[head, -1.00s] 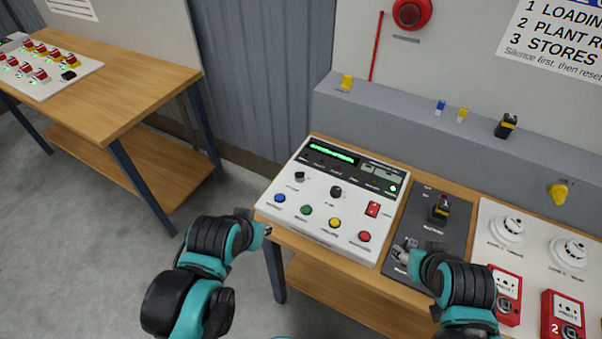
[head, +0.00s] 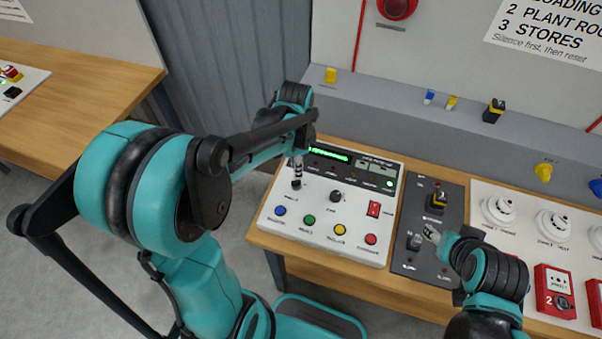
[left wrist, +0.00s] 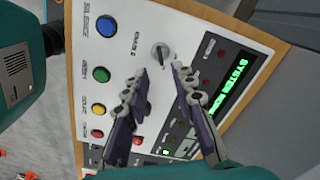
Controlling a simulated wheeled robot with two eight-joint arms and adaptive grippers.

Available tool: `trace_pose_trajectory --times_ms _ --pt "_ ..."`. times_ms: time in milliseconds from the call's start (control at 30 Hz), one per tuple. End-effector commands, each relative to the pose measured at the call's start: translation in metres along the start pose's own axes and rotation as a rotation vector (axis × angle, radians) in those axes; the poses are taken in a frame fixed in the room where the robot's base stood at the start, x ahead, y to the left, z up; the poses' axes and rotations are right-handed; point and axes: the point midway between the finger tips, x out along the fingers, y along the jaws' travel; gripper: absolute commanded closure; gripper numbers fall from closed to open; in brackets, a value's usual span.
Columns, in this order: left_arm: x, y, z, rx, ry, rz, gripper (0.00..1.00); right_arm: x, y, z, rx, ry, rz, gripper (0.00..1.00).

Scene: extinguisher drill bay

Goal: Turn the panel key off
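The white control panel (head: 325,243) lies on the wooden bench. Its small key switch (head: 296,184) sits at the panel's upper left, and in the left wrist view the key (left wrist: 160,53) shows with a pale grip. My left gripper (head: 297,166) points down just above this key. In the left wrist view its fingers (left wrist: 161,72) are apart, with nothing between them; the key is just beyond the tips. A second black knob (head: 336,197) sits right of the key. My right gripper (head: 432,234) is by a dark switch plate (head: 428,207); its finger opening is too small to judge.
Blue (head: 280,211), green, yellow and red buttons line the panel's near edge, with a red rocker switch (head: 374,209) at right. Detectors and red call points (head: 554,290) stand further right. A grey ledge (head: 390,110) runs behind.

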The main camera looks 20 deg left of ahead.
Motion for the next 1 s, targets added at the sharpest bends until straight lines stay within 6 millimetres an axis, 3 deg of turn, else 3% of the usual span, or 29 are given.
trace_pose_trajectory --times_ms 200,400,767,867,1000 --pt "0.04 -0.001 0.0 -0.002 0.001 -0.001 0.74 0.011 0.0 0.008 0.0 0.0 0.0 0.49" --pt "0.063 0.0 0.0 -0.003 0.001 -0.002 0.74 0.017 0.0 0.012 0.0 0.0 0.0 0.49" --pt "0.068 0.0 0.0 -0.003 0.001 -0.002 0.74 0.017 0.0 0.012 0.0 0.0 0.0 0.49" --pt "0.068 0.0 0.0 -0.003 0.001 -0.002 1.0 0.017 0.0 0.012 0.0 0.0 0.0 0.49" --pt "0.068 0.0 0.0 -0.003 0.001 -0.002 1.0 0.017 0.0 0.012 0.0 0.0 0.0 0.49"
